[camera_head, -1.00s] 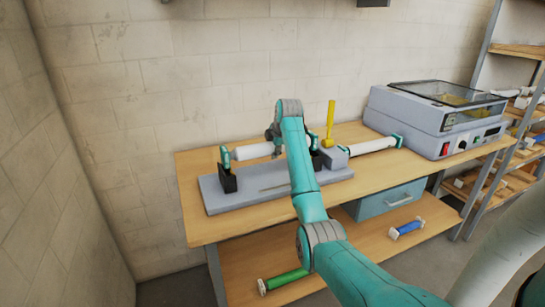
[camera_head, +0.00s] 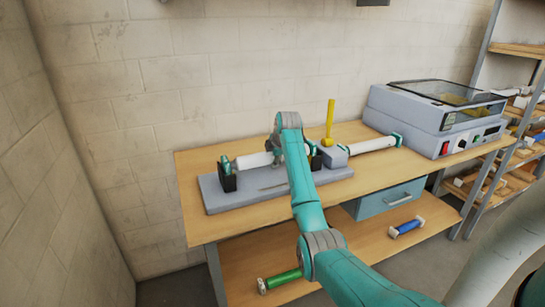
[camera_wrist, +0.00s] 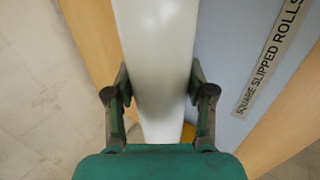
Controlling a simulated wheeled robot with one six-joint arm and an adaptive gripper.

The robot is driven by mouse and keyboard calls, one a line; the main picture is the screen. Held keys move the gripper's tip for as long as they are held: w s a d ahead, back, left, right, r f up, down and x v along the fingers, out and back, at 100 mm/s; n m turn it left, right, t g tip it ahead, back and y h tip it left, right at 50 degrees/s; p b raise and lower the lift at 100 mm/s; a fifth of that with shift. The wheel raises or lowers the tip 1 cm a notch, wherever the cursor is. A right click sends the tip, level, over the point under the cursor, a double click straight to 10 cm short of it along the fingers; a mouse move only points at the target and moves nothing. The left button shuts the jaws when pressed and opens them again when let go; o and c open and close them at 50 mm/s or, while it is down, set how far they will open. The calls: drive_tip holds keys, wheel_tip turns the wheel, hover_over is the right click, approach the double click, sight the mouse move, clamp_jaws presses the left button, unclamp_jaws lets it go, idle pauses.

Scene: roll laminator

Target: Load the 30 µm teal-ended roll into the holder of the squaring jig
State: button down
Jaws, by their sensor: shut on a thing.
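My gripper (camera_wrist: 158,90) is shut on a white roll (camera_wrist: 155,40), one finger on each side of it. In the head view the roll (camera_head: 252,160) lies level above the grey squaring jig (camera_head: 225,203). Its teal left end (camera_head: 224,163) is at the top of the black left holder post (camera_head: 228,183); I cannot tell if it is fully seated. The right black post (camera_head: 317,161) shows partly beside my arm. No thickness marking is readable. The jig label (camera_wrist: 270,55) reads "SQUARE SLIPPED ROLLS".
Another white teal-ended roll (camera_head: 372,145) lies right of the jig. A yellow upright handle (camera_head: 330,120) stands on the jig's grey block (camera_head: 335,157). The laminator (camera_head: 435,118) is at the right. Green (camera_head: 283,280) and blue (camera_head: 407,228) rolls lie on the lower shelf.

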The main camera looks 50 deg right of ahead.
drive_tip(key=shift+c, duration=2)
unclamp_jaws()
drive_tip(key=shift+r, duration=0.25)
drive_tip(key=v, duration=1.2)
drive_tip(key=shift+r, duration=0.35)
drive_tip(key=shift+s, duration=0.1)
